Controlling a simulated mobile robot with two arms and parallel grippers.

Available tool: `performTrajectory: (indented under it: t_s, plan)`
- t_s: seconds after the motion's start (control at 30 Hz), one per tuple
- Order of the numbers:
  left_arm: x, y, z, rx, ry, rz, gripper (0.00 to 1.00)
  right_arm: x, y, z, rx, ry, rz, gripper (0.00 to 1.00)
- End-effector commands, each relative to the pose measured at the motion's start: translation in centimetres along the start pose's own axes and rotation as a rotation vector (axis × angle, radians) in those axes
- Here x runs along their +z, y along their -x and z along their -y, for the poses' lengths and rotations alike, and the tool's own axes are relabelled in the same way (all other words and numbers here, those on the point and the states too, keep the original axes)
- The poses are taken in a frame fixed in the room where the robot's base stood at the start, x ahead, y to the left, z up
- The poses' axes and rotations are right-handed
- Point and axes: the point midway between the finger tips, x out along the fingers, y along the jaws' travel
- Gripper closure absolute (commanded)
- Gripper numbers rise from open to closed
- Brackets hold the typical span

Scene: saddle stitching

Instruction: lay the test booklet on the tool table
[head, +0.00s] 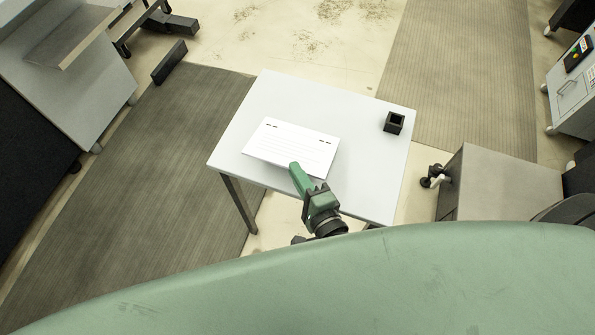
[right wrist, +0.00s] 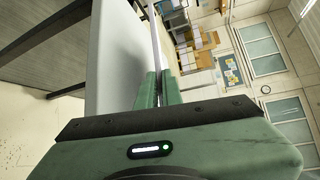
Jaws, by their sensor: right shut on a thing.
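My right gripper (head: 296,170) is shut on the booklet's near edge. In the right wrist view the green fingers (right wrist: 156,90) pinch the thin booklet (right wrist: 156,45), seen edge-on beside the tabletop (right wrist: 112,55). Whether the booklet touches the tabletop I cannot tell. My left gripper is not in view.
A small black square holder (head: 394,123) stands at the table's right side. A grey cabinet (head: 500,185) is to the right of the table. Dark ribbed mats (head: 150,170) cover the floor on the left. The table's far part is clear.

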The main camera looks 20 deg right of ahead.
Motion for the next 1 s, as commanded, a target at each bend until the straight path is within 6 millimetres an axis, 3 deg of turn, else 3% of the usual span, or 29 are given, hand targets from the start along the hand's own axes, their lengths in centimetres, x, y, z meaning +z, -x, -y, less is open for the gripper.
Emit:
performTrajectory:
  t_s: [0.17,0.47,1.0]
  plan:
    - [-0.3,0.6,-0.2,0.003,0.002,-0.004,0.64,0.0,0.0,0.2,-0.001,0.001,0.000,1.00]
    - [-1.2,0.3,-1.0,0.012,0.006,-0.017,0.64,-1.6,-1.6,0.0,-0.003,0.004,-0.001,1.00]
    - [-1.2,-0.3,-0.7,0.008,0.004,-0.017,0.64,-4.6,-4.7,-0.3,-0.003,0.002,-0.001,1.00]
